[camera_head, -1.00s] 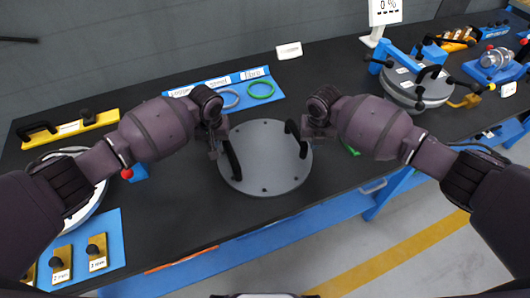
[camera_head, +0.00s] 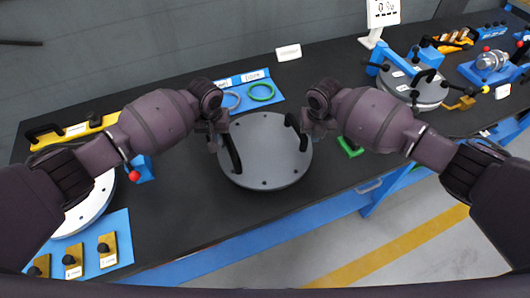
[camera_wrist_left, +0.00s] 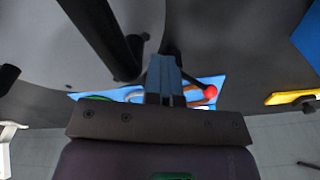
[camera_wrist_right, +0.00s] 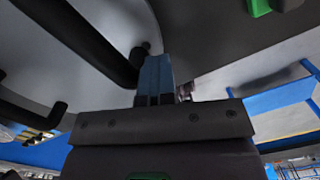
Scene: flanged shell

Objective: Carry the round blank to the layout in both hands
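The round blank (camera_head: 265,155) is a grey disc with small holes and two black handles, in the middle of the head view over the dark bench. My left gripper (camera_head: 222,140) is shut on the left handle (camera_head: 235,160). My right gripper (camera_head: 305,130) is shut on the right handle (camera_head: 293,124). The left wrist view shows its handle (camera_wrist_left: 100,35) close by the fingers; the right wrist view shows the other handle (camera_wrist_right: 80,40) likewise. Whether the disc is clear of the bench I cannot tell. No thing is clearly marked as the layout.
A white disc (camera_head: 88,209) lies at left, partly behind my left arm. Yellow blocks (camera_head: 107,248) sit on a blue mat at front left. A blue fixture with a grey disc (camera_head: 428,95) stands at right. A green item (camera_head: 350,147) lies beside my right gripper.

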